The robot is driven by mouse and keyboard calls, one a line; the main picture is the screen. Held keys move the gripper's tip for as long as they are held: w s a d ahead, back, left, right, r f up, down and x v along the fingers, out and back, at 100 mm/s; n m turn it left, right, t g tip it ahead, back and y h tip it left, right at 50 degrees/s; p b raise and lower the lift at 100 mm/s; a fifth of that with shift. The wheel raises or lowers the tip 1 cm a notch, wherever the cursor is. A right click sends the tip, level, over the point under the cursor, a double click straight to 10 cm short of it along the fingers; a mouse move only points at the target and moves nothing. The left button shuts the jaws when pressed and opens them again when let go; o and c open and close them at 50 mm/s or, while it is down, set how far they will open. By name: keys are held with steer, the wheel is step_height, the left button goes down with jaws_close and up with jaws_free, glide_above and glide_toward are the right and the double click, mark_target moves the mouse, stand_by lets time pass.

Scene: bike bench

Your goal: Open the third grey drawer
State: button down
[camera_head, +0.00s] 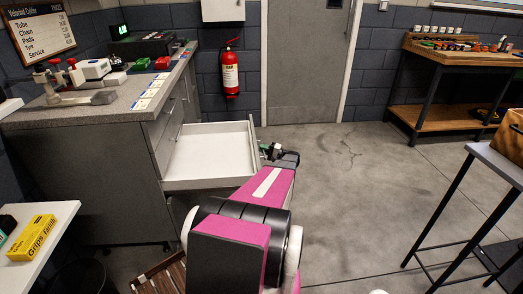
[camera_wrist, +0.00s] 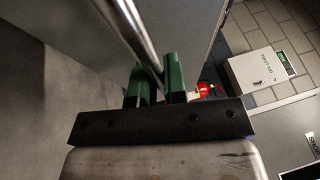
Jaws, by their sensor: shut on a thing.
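A grey drawer (camera_head: 207,184) stands pulled well out from the grey cabinet (camera_head: 95,175) in the head view, and its pale inside looks empty. Whether it is the third drawer I cannot tell, as my arm and the view angle hide the fronts below. My gripper (camera_head: 266,152) is at the outer front of this drawer. In the wrist view the green fingers of my gripper (camera_wrist: 153,82) are shut on a round metal bar handle (camera_wrist: 134,28), which runs along the grey drawer front (camera_wrist: 175,30).
The counter above holds tools and cards. A red fire extinguisher (camera_head: 229,72) hangs on the back wall left of the grey door (camera_head: 308,60). A wooden workbench (camera_head: 455,60) stands at the far right and a dark-legged table (camera_head: 494,160) nearer. The floor between is clear.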

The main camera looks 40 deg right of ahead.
steer(key=c, duration=1.2)
jaws_free()
steer(key=v, duration=1)
steer(key=shift+s+d+f, duration=0.2)
steer(key=shift+s+d, duration=0.05)
steer(key=shift+s, duration=0.05)
